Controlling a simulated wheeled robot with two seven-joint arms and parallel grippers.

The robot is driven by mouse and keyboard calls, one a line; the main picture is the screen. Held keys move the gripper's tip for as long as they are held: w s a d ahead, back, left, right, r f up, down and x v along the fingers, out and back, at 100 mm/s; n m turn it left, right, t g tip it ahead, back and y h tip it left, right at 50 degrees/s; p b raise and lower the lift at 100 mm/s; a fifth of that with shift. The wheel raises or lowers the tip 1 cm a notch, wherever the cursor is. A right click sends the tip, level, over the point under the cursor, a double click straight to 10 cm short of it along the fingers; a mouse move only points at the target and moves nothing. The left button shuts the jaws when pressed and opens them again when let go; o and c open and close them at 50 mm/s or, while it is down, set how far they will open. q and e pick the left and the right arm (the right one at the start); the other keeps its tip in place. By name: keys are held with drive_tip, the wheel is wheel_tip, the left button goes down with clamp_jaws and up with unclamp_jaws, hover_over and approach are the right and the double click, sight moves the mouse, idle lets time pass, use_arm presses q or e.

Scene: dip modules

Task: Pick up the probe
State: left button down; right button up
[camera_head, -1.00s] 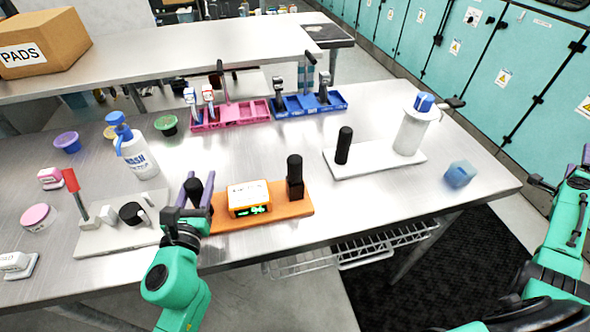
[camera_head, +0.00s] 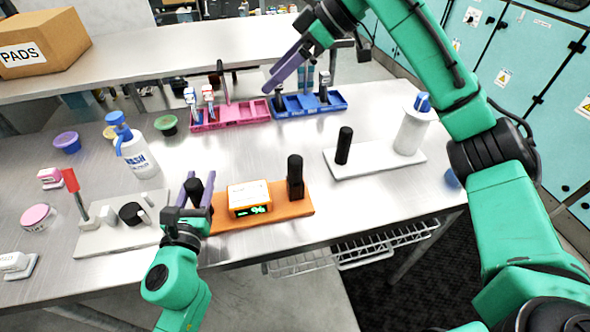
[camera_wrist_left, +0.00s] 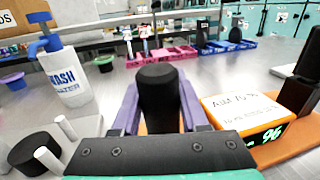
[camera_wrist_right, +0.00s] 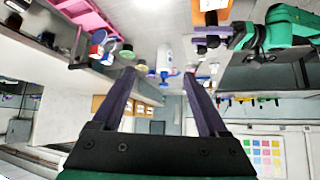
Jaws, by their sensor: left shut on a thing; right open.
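An orange board (camera_head: 230,219) carries an orange-and-white meter box (camera_head: 249,198) with a lit green display. An upright black piece (camera_head: 295,177) stands at the board's right end; it may be the probe in a holder, but I cannot tell for sure. At the board's left end my left gripper (camera_head: 195,190) is shut on an upright black post (camera_wrist_left: 159,92). My right gripper (camera_head: 287,80) is open and empty, raised over the far side of the table near the trays, well away from the board.
A white board (camera_head: 375,166) with a black post and a white bottle (camera_head: 412,130) stands right of the orange board. A wash bottle (camera_head: 136,155) stands left. A pink tray (camera_head: 230,116) and a blue tray (camera_head: 308,108) are at the back. Free table lies between.

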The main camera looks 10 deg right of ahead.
drive_tip(key=s+a+f+n+g+h, duration=0.1)
drive_tip(key=s+f+n+g+h, duration=0.1)
drive_tip(key=s+f+h, duration=0.15)
drive_tip(key=n+g+h, duration=0.1)
drive_tip(key=n+h, duration=0.1)
drive_tip(key=h, duration=0.3)
approach(295, 169)
drive_tip(key=shift+w+d+f, duration=0.1)
drive_tip(key=shift+w+d, duration=0.1)
drive_tip(key=shift+w, duration=0.25)
drive_tip(key=shift+w+d+f, duration=0.1)
drive_tip(key=shift+w+d, duration=0.15)
drive_tip(key=shift+w, duration=0.2)
wheel_tip(295, 169, down, 11)
drive_tip(key=shift+s+f, duration=0.1)
drive_tip(key=shift+f, duration=0.15)
clamp_jaws()
